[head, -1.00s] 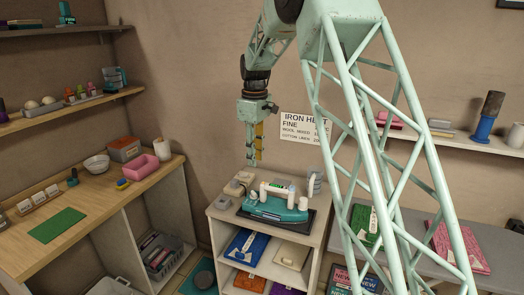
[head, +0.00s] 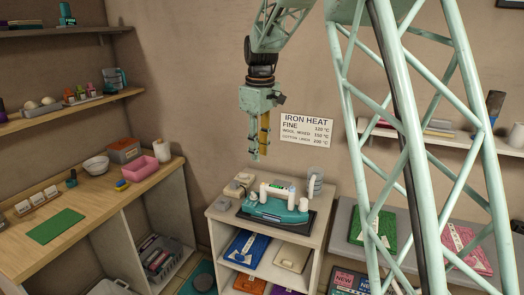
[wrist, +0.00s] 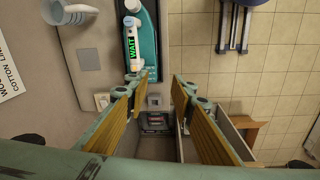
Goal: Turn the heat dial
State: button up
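The teal and white iron (head: 275,208) rests on a dark base on top of a small shelf unit. In the wrist view the iron (wrist: 148,50) shows a green "WAIT" display. I cannot pick out the heat dial clearly; small pale blocks (head: 238,185) stand left of the iron, and one, a pale square block (wrist: 102,101), shows in the wrist view. My gripper (head: 258,157) hangs fingers down above the unit, clear of the iron. Its yellow-padded fingers (wrist: 162,78) are apart with nothing between them.
A wall sign (head: 307,129) headed "IRON HEAT" lists fine 120 °C, wool mixed 150 °C and cotton linen 200 °C. A grey ribbed object (head: 315,184) stands behind the iron's right end. A wooden counter (head: 100,205) is at left. Air around my gripper is free.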

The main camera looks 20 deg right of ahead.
jog(key=shift+m, duration=0.4)
jog(key=shift+s+r+b, duration=0.15)
jog(key=shift+s+r, duration=0.5)
jog(key=shift+s, duration=0.35)
jog(key=shift+s+r+b, duration=0.15)
jog(key=shift+s+r, duration=0.5)
jog(key=shift+s, duration=0.35)
jog(key=shift+s, duration=0.1)
jog(key=s+r+m+t+b, duration=0.15)
jog(key=s+r, duration=0.25)
jog(key=s, duration=0.8)
jog(key=s+r+m, duration=0.2)
jog(key=s+r, duration=0.3)
jog(key=s, duration=0.7)
jog(key=s+f+m+t, duration=0.1)
jog(key=s+f+m, duration=0.1)
jog(key=s, duration=1.1)
jog(key=s+f+m+b, duration=0.1)
jog(key=s+f, duration=0.3)
jog(key=s, duration=1)
jog(key=shift+s+f+m+t, duration=0.25)
jog(key=shift+s+m+t, duration=0.1)
jog(key=shift+m, duration=0.3)
